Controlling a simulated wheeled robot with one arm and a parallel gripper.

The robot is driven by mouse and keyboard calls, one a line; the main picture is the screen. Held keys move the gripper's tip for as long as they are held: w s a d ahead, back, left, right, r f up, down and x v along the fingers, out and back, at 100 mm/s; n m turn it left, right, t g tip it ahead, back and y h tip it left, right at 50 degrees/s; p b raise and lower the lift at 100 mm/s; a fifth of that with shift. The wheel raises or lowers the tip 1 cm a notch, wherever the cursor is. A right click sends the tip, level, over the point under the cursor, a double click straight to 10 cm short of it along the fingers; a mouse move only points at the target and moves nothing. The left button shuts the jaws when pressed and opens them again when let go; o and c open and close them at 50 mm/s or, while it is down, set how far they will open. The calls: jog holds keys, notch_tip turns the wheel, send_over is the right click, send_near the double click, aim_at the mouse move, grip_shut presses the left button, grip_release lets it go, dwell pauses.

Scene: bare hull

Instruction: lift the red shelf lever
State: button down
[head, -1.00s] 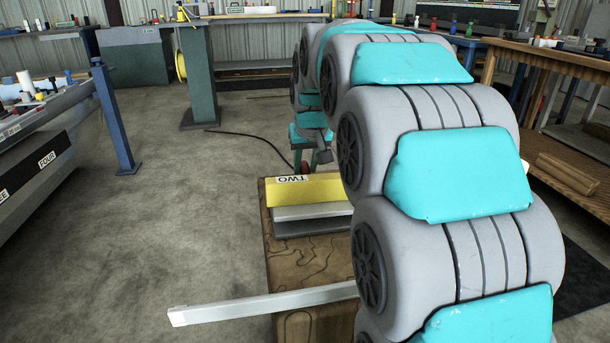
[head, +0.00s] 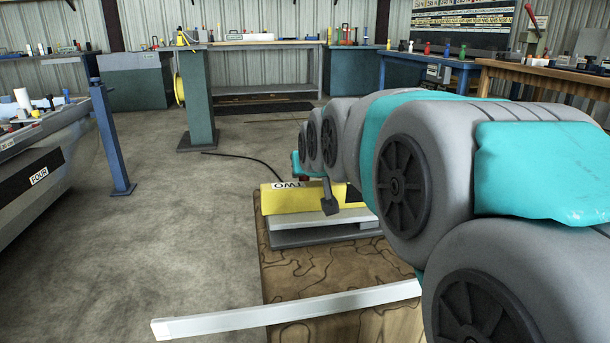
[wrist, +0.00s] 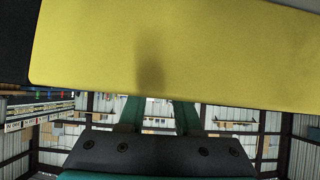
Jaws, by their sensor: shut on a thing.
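The red lever shows only as a small dark red patch (head: 304,180) at my gripper (head: 299,168), behind the yellow block (head: 290,200) marked TWO. My gripper is mostly hidden by my own arm links. In the wrist view, my gripper's two teal fingers (wrist: 158,115) reach up behind a wide yellow face (wrist: 200,55), which hides their tips and what they hold. The fingers stand a little apart, shut on what appears to be the lever.
The yellow block sits on a grey base on a wood-topped bench (head: 330,275). A pale bar (head: 285,308) juts left from it. A blue post (head: 112,135) and a bench marked FOUR (head: 40,180) stand left.

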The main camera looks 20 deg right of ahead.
dwell(0.3)
jog(key=c, duration=0.6)
grip_release()
jog(key=shift+p+v, duration=0.35)
jog(key=shift+v, duration=3.6)
jog(key=shift+r, duration=0.1)
